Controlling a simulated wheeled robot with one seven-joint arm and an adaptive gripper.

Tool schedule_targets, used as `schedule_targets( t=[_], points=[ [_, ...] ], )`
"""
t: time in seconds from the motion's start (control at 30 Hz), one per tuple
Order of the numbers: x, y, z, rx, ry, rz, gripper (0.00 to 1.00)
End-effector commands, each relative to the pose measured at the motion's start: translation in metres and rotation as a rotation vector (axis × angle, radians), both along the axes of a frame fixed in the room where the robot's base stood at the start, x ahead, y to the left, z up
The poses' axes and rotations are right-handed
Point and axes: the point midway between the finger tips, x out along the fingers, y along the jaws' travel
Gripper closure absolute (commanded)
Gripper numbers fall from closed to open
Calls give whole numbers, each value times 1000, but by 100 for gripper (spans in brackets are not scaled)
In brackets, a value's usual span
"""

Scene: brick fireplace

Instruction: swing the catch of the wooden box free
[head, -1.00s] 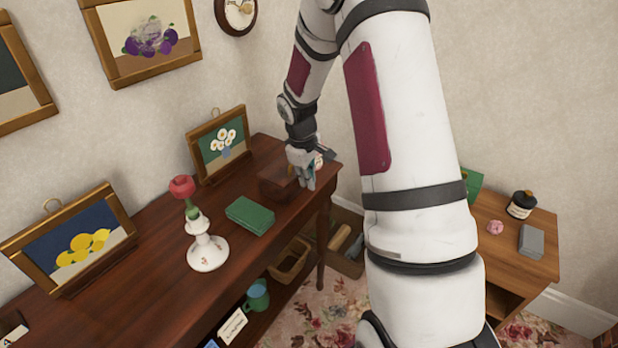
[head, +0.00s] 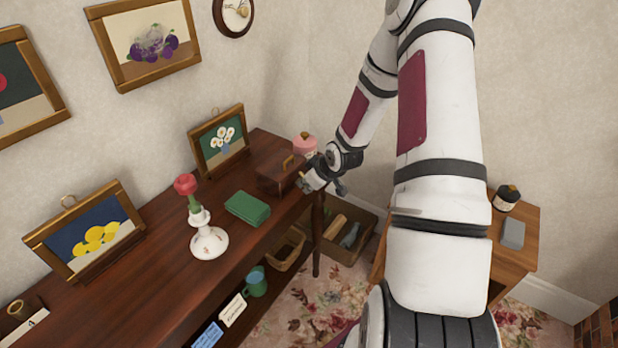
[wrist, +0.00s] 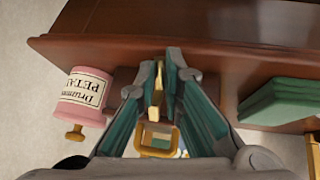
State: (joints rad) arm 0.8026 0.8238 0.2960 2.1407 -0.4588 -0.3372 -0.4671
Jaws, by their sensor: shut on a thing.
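The dark brown wooden box (head: 272,180) stands near the right end of the long table, with a brass loop handle (head: 288,162) on its top. My gripper (head: 305,181) is low at the box's right front side. In the wrist view my gripper (wrist: 173,70) has its fingers close together on a thin brass catch (wrist: 156,92). The brass loop handle also shows there (wrist: 157,138), below the catch. My fingers hide much of the box in the wrist view, and the catch's exact angle is hard to tell.
A pink labelled tin (wrist: 83,97) stands behind the box. Green folded cloth or a book (head: 247,208) and a white candlestick (head: 209,243) stand to the left. A framed flower picture (head: 219,143) is behind. A crate (head: 350,262) sits on the floor below.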

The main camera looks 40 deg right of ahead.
Motion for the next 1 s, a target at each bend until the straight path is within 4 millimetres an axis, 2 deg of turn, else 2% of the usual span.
schedule_targets(
  t=[0.3, 0.77, 0.8, 0.9, 1.0],
  points=[
    [-1, 0, -7, 38, -101, 0, 100],
    [0, 0, -9, 42, -116, 2, 100],
    [0, 0, -9, 42, -116, 2, 89],
    [0, 0, -9, 42, -116, 2, 70],
    [0, 0, -9, 42, -116, 2, 70]
  ],
)
